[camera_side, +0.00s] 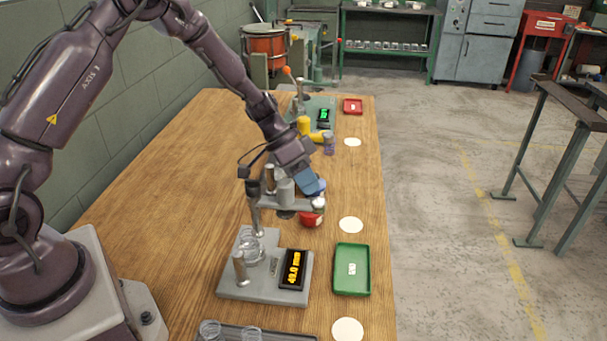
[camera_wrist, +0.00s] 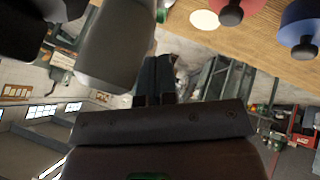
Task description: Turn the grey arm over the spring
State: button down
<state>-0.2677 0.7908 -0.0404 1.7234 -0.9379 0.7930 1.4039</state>
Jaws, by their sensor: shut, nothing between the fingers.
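The grey arm (camera_side: 297,205) sits high on a post above the grey coiler base and points right, with a cylinder on top. A pale wire spring (camera_side: 250,246) stands on the base's left part; the arm's free end appears to the right of it. The base (camera_side: 232,284) carries a display (camera_side: 293,268) reading 49.0 mm in amber. My gripper (camera_side: 310,182) has blue fingers, shut and empty, close behind the arm's right end; contact cannot be told. In the wrist view, a grey cylindrical part (camera_wrist: 115,50) looms close beside my dark fingers (camera_wrist: 155,78).
A green tray (camera_side: 352,284) with a small white label lies right of the base. A red knobbed object (camera_side: 312,219) is behind the arm. A yellow part (camera_side: 310,131), a second device and a red tray (camera_side: 353,106) are farther back. The table's left middle is clear.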

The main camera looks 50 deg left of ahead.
aim_at(313, 204)
jog(key=shift+d, duration=0.1)
dwell(0.3)
jog(key=shift+s+d+m+g, duration=0.5)
jog(key=shift+d+m+g, duration=0.1)
jog(key=shift+m, duration=0.25)
jog(key=shift+s+d+m+g, duration=0.5)
jog(key=shift+d+m, duration=0.1)
jog(key=shift+m, duration=0.25)
jog(key=s+m, duration=0.1)
jog(key=s+d+m+g, duration=0.1)
jog(key=shift+d+m+g, duration=0.3)
jog(key=s+m+g+y, duration=0.4)
jog(key=s+m+g, duration=0.1)
jog(key=s+m, duration=0.6)
jog(key=shift+m+g+y, duration=0.3)
jog(key=shift+m+g, duration=0.1)
jog(key=shift+m, duration=0.2)
